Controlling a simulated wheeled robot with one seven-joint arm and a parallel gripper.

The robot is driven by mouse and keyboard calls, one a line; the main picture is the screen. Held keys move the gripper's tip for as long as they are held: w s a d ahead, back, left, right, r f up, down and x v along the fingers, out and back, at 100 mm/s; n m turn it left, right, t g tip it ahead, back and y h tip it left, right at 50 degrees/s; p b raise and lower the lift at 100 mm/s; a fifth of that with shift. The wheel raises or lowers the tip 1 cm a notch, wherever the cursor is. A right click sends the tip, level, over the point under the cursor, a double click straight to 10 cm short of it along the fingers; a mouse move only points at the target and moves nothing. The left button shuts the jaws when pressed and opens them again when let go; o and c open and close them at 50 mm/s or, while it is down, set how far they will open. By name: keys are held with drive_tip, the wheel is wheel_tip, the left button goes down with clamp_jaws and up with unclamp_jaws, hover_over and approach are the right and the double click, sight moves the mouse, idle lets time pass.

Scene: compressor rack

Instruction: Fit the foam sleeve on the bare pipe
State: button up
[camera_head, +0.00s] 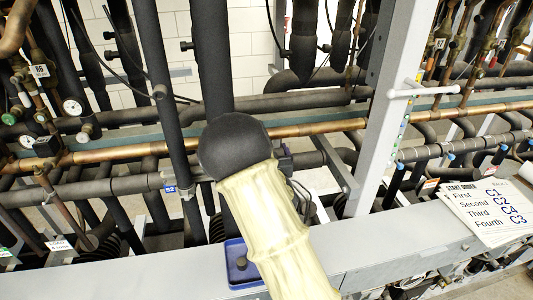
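A bare copper pipe (320,128) runs across the rack, rising slightly to the right. It passes behind a dark vertical pipe, my arm and the grey post, so parts of it are hidden. Many pipes around it wear black covering, and I cannot single out a loose foam sleeve among them. A cream, ribbed link with a rounded black end, which looks like my own arm, fills the lower middle and covers part of the pipe. I cannot make out my gripper or its fingers.
A blue tray (232,249) with a dark item in it sits on the grey front beam (400,245), left of my arm. A grey post (384,130) with a handle stands right of centre. Start-order sheets (487,212) lie at right. Gauges (72,107) and valves crowd the left.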

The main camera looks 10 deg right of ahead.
drive_tip(key=shift+f+b, duration=0.95)
drive_tip(key=shift+b, duration=0.15)
